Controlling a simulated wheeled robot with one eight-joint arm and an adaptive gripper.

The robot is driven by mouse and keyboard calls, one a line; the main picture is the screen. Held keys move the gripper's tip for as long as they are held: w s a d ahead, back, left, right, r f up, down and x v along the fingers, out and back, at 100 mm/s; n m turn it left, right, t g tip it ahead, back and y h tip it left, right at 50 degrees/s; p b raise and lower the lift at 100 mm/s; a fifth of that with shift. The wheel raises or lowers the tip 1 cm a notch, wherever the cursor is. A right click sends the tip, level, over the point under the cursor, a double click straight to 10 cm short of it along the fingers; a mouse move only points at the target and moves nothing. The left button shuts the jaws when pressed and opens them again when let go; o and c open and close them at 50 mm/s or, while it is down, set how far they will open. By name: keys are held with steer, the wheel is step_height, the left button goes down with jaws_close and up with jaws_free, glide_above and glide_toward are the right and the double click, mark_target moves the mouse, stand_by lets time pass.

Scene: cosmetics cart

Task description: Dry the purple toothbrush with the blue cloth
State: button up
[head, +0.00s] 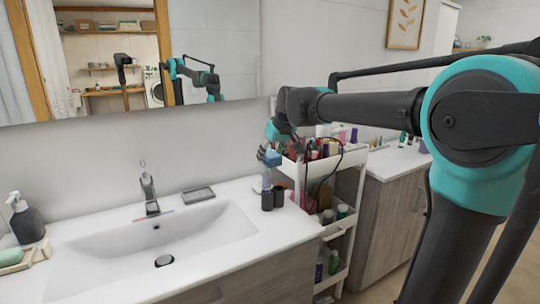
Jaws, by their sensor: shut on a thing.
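My gripper (270,146) points down at the right end of the sink counter. It is shut on the small blue cloth (270,158), which hangs bunched at its fingertips. Just below the cloth, a pale, slim thing (267,180) stands above a dark cup (267,201); it is too small to tell whether it touches the cloth. A thin pinkish strip (168,212) lies by the faucet base on the sink's back rim. I cannot tell which of these, if either, is the purple toothbrush.
A second dark cup (279,196) stands beside the first. A white cart (289,168) crowded with bottles is close on the right. A faucet (149,194), soap dish (198,195) and basin (150,247) lie left. A dark soap dispenser (25,220) stands far left.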

steer(key=shift+f, duration=0.35)
